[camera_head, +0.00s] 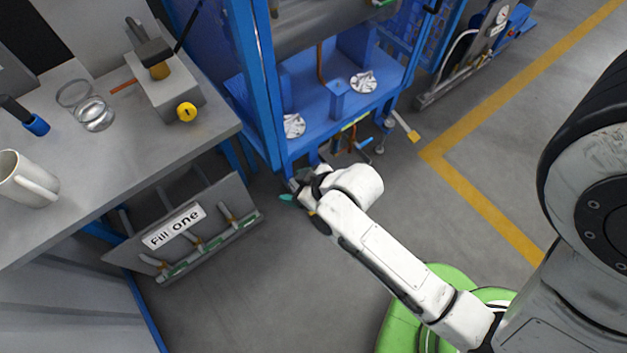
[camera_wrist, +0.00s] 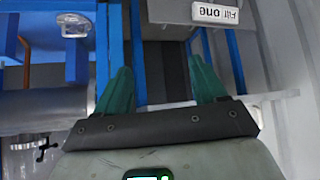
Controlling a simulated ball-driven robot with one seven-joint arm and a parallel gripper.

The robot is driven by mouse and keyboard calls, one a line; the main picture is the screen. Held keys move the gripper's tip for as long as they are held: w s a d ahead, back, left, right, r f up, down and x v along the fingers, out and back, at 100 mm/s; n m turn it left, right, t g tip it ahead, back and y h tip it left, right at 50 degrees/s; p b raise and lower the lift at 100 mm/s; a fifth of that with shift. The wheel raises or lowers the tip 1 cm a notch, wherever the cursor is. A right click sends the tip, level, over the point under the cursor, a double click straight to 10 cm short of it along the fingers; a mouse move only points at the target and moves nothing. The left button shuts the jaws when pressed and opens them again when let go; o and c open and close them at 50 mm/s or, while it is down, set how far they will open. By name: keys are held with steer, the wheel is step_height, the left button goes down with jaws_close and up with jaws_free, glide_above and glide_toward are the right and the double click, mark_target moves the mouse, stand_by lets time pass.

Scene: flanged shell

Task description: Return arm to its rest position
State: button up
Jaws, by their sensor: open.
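My gripper (camera_wrist: 161,90) is open in the wrist view, with its two green fingers spread and nothing between them. In the head view my white arm reaches up and left from the lower right, and my gripper (camera_head: 294,190) is at its far end. The gripper is in the space between the grey bench and the blue frame, clear of the bench top. The fingers are small and partly hidden by the wrist there.
A "Fill one" panel (camera_head: 180,225) hangs below. A blue frame (camera_head: 258,80) stands ahead. Floor at right is open beside a yellow line (camera_head: 490,212).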

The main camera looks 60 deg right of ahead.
steer(key=shift+s+d, duration=0.15)
steer(key=shift+s, duration=0.35)
stand_by(0.3)
steer(key=s+a+r+g, duration=0.2)
steer(key=s+g, duration=0.5)
steer(key=s, duration=0.3)
steer(key=shift+a+r+g+y, duration=0.15)
steer(key=shift+r+g+y, duration=0.15)
steer(key=shift+r, duration=0.1)
